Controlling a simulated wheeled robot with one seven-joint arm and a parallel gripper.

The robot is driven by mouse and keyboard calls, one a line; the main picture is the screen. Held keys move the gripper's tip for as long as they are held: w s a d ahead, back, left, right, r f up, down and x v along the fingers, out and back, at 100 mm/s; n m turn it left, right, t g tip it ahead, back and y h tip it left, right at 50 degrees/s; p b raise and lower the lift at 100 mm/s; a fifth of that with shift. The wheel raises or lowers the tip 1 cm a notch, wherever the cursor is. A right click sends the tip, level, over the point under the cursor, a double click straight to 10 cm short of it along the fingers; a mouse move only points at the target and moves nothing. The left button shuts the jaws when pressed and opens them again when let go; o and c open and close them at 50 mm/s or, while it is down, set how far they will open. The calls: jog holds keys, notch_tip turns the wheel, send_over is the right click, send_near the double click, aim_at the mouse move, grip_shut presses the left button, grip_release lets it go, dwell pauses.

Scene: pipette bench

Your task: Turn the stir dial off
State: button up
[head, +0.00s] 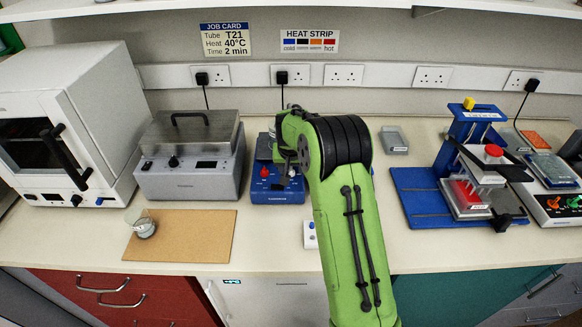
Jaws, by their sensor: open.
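A blue benchtop unit (277,194) with a dark top stands behind and to the left of my arm. A red knob (264,172) shows on the left of its front panel. The right part of the panel is partly covered by my gripper, so I cannot tell which control is the stir dial or how it is set. My gripper (286,165) points down at the unit's front, just right of the red knob. It is open. Its fingertips are small and dark here, and I cannot tell whether they touch a dial.
A grey lidded bath (190,180) and a white oven (100,150) stand to the left. A small glass dish (144,228) sits on a brown board (200,240). A small white box (310,235) lies in front of the blue unit. A blue press stand (415,190) stands to the right.

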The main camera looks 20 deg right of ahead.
jog(key=shift+c, duration=0.5)
grip_shut()
